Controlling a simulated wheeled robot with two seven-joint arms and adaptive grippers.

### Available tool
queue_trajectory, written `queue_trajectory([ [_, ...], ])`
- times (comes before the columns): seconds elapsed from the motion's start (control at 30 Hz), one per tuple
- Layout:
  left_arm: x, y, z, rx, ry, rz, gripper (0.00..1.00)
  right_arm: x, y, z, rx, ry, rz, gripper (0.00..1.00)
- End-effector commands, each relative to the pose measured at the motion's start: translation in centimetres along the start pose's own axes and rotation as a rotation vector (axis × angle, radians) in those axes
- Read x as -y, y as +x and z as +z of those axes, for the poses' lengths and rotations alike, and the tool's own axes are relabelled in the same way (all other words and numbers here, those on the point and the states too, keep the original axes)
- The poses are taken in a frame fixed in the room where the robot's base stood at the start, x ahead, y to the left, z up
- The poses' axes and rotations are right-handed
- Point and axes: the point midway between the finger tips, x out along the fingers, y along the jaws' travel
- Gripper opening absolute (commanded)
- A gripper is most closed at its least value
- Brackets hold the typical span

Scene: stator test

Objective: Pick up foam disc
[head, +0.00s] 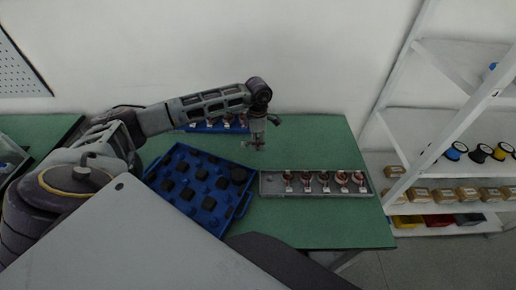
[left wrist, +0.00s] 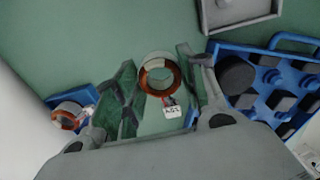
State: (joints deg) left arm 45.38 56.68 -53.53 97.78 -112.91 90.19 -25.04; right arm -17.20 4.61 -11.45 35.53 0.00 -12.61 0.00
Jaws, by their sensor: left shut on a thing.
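The dark round foam disc (head: 239,174) sits at the right corner of the blue tray (head: 247,203), among black square foam pads. It also shows in the left wrist view (left wrist: 236,75), right of my fingers. My left gripper (head: 258,144) is above the green table, behind the grey tray and apart from the disc. In the left wrist view its fingers (left wrist: 157,92) are shut on a stator (left wrist: 160,78), a ring with copper windings and a white tag. My right gripper is not in view.
A grey tray (head: 265,186) holds several copper stators right of the blue tray. A blue rack with stators (head: 215,127) stands behind my arm. Green table (head: 315,145) is clear right of the gripper. White shelves (head: 450,118) stand at the right.

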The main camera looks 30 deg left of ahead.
Motion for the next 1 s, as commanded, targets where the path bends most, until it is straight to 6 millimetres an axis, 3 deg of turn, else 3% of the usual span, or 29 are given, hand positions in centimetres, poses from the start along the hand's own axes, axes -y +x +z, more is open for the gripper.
queue_trajectory([
  [0.3, 0.0, -2.4, 0.0, 0.0, -0.001, 0.001, 0.09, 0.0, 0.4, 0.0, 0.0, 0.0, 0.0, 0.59],
  [1.0, -0.2, -2.8, 0.4, 0.002, 0.003, 0.0, 0.09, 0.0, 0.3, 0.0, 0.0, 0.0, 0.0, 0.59],
])
